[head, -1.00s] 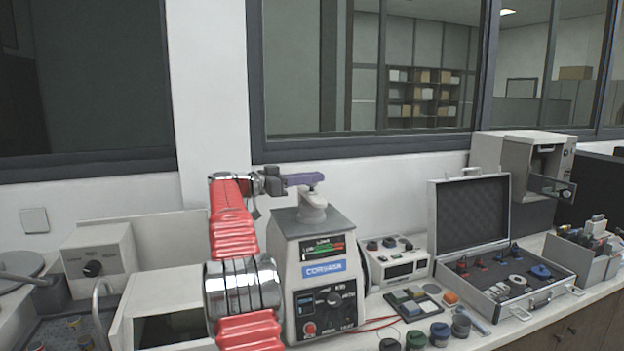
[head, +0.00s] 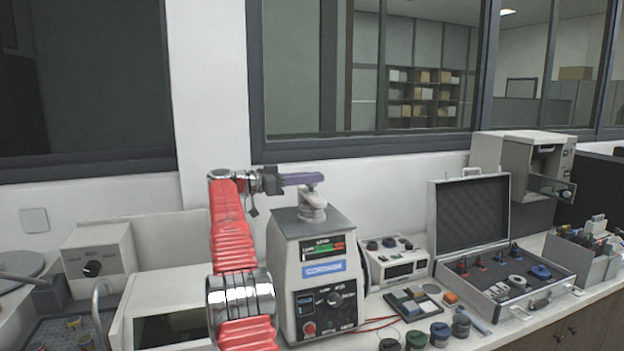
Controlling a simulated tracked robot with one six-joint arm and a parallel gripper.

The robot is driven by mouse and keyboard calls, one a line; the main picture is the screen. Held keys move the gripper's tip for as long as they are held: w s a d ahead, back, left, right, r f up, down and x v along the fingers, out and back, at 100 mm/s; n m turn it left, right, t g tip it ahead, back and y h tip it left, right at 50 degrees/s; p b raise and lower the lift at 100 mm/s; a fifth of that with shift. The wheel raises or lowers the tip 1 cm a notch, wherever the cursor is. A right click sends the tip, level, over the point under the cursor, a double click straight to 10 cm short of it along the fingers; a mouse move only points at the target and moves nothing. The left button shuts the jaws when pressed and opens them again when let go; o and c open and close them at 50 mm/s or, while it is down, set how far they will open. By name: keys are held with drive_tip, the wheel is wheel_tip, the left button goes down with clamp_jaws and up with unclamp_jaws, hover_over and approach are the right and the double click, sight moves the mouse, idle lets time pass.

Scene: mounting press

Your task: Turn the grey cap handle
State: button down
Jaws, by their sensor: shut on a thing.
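The mounting press (head: 290,262) is a pale box with a grey top, a blue label and a dark control panel. On its top stands a round light-grey cap (head: 312,208). A handle (head: 303,179), which looks purple-grey, sits across the cap and points left. My gripper (head: 279,181) comes in from the left, level with the handle, and is shut on the handle's left end. The fingertips are small and dark here, so the exact contact is hard to see.
A grey box with a dial (head: 92,262) stands left of my red arm. A small white device (head: 397,258), a tray of samples (head: 411,304) and several round pots (head: 440,334) lie right of the press. An open case (head: 505,290) stands farther right.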

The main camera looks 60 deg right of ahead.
drive_tip(key=c, duration=1.8)
unclamp_jaws()
drive_tip(key=shift+c, duration=0.2)
drive_tip(key=v, duration=1.4)
drive_tip(key=shift+d, duration=0.1)
